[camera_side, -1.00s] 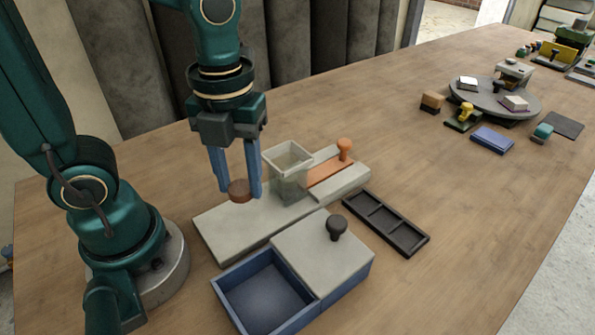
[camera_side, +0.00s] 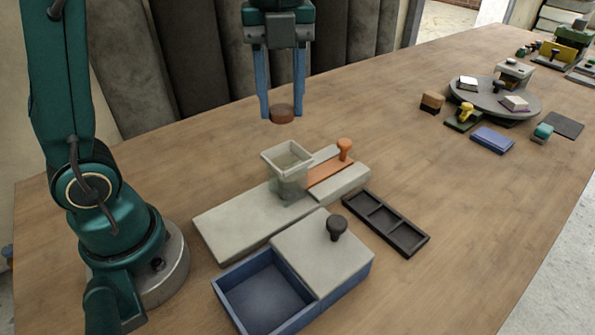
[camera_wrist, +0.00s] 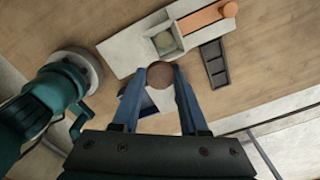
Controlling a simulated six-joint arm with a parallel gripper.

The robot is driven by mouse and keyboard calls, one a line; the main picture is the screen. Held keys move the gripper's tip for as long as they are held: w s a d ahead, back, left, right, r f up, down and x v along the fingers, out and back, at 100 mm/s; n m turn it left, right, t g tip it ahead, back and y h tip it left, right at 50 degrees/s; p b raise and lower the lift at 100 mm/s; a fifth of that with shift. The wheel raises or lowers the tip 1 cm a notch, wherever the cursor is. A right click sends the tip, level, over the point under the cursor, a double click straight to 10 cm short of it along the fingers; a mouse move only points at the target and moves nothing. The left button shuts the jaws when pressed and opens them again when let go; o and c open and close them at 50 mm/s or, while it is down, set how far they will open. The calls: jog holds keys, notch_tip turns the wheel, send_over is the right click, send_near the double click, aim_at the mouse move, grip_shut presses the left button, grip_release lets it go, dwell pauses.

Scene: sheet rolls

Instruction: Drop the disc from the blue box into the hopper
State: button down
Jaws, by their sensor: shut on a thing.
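My gripper (camera_side: 282,113) is shut on a brown disc (camera_side: 282,114), held between its two blue fingers in the air. In the side view the disc shows higher than the hopper (camera_side: 288,170), a clear square funnel on a grey base.
The grey base (camera_side: 225,232) carries an orange slide (camera_side: 329,173) with a knob. A black tray (camera_side: 385,223) with three empty compartments lies to the right. A grey turntable (camera_side: 494,98) with small objects stands far right. Bare table lies between.

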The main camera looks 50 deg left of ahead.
jog(key=shift+n, duration=0.3)
jog(key=shift+w+a+f, duration=0.2)
jog(key=shift+w+f, duration=0.05)
jog(key=shift+f, duration=1.1)
jog(key=shift+w+a+f, duration=0.2)
jog(key=shift+w+f, duration=0.1)
jog(key=shift+f, duration=1)
jog(key=shift+w+a+f, duration=0.2)
jog(key=shift+w+f, duration=0.05)
jog(key=shift+f, duration=1.1)
jog(key=shift+c, duration=1.8)
grip_release()
jog(key=shift+r, duration=0.15)
jog(key=shift+r, duration=2.45)
